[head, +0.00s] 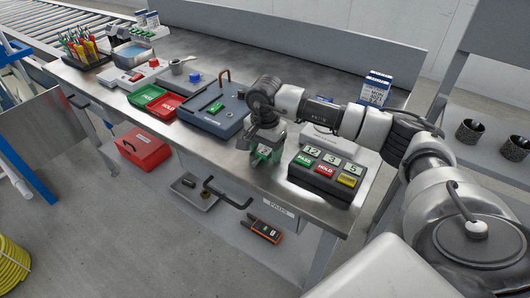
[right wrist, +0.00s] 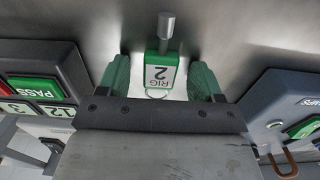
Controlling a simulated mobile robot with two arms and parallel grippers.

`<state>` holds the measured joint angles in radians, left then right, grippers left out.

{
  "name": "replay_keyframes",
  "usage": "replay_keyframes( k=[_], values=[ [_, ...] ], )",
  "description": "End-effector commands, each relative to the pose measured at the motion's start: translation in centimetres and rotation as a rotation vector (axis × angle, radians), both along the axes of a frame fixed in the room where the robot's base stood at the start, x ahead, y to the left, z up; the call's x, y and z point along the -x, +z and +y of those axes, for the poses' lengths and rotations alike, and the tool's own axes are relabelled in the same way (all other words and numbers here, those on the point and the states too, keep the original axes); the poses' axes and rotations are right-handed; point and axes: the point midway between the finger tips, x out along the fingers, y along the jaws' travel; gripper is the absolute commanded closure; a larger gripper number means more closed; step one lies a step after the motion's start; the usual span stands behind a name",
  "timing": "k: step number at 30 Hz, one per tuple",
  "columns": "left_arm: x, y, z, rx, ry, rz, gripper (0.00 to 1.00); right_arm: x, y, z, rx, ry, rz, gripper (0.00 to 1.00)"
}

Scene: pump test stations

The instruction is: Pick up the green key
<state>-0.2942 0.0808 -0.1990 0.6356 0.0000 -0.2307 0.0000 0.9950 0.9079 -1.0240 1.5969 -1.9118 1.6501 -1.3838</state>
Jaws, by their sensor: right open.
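The green key, a green block with a white "RIG 2" label, a grey metal shank and a thin ring (right wrist: 160,77), lies on the steel bench in the right wrist view. My right gripper (right wrist: 159,82) is open, with one green finger on each side of the key. I see bare bench between the fingers and the key, so it is not gripped. In the head view my right gripper (head: 264,150) is low over the front of the bench and largely hides the key. My left gripper is not in view.
A dark box (head: 325,176) with PASS and HOLD buttons stands right of my right gripper. A blue-grey case (head: 212,109) with a brown handle stands to its left. Green (head: 146,96) and red (head: 166,106) trays lie farther left. The bench's front edge (head: 240,172) is close.

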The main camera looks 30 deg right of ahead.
Motion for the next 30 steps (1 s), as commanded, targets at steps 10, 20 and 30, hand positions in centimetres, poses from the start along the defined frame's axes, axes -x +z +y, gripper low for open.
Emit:
replay_keyframes(
  k=[10, 20, 30],
  values=[
    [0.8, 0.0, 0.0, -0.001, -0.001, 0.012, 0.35, 0.0, 0.1, 0.0, 0.0, 0.0, -0.001, 0.65],
    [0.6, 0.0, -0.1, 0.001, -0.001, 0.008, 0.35, 0.0, 0.1, 0.0, 0.0, 0.0, -0.001, 0.88],
    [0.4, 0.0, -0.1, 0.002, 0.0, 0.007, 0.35, -0.1, 2.4, 0.0, -0.001, 0.0, -0.005, 0.88]
  ],
)
